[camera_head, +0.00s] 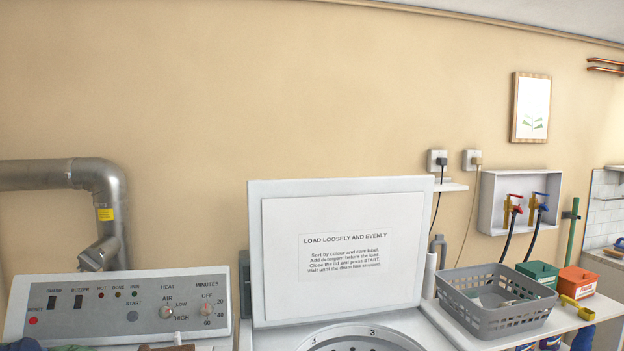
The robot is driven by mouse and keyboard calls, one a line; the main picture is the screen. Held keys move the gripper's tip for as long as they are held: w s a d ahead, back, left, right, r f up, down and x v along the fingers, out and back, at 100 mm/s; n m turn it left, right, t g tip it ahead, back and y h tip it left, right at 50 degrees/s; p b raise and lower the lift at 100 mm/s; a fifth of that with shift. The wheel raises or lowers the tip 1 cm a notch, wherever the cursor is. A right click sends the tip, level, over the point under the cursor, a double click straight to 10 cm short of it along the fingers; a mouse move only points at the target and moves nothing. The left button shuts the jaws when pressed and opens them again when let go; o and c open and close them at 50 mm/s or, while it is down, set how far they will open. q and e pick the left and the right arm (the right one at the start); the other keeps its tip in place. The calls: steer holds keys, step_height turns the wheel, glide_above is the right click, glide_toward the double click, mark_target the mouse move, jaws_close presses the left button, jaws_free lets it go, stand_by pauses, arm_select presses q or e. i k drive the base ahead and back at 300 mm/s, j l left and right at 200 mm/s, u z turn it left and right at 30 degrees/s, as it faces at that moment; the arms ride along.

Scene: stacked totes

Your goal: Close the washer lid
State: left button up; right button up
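The washer lid (343,211) is a white panel standing upright and open at the back of the washer (270,340). A label on its inner face reads "LOAD LOOSELY AND EVENLY". Below it, the washer's round drum opening (362,338) shows only its upper rim with numbers, cut off by the bottom edge of the view. Neither of my grippers shows in the view.
A control panel (125,307) with knobs stands left of the washer. A grey basket (495,300) sits on the right counter, beside a green box (538,272) and an orange box (577,281). Red and blue taps hang on the wall. The air before the lid looks clear.

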mark_target(321, 248)
steer(key=l+u, duration=0.1)
steer(key=u, duration=0.3)
steer(key=l+u, duration=0.1)
steer(key=u, duration=0.3)
steer(key=l+u, duration=0.15)
steer(key=u, duration=0.25)
steer(key=l+u, duration=0.1)
steer(key=u, duration=0.3)
steer(key=k+l+u, duration=0.1)
steer(key=l+u, duration=0.15)
steer(key=l, duration=0.25)
steer(key=k+l+u, duration=0.25)
steer(key=l, duration=0.25)
steer(key=k+l+u, duration=0.1)
steer(key=l+u, duration=0.15)
steer(key=l, duration=0.25)
steer(key=k+l+u, duration=0.25)
steer(key=l, duration=0.2)
steer(key=k+l+u, duration=0.25)
steer(key=l, duration=0.15)
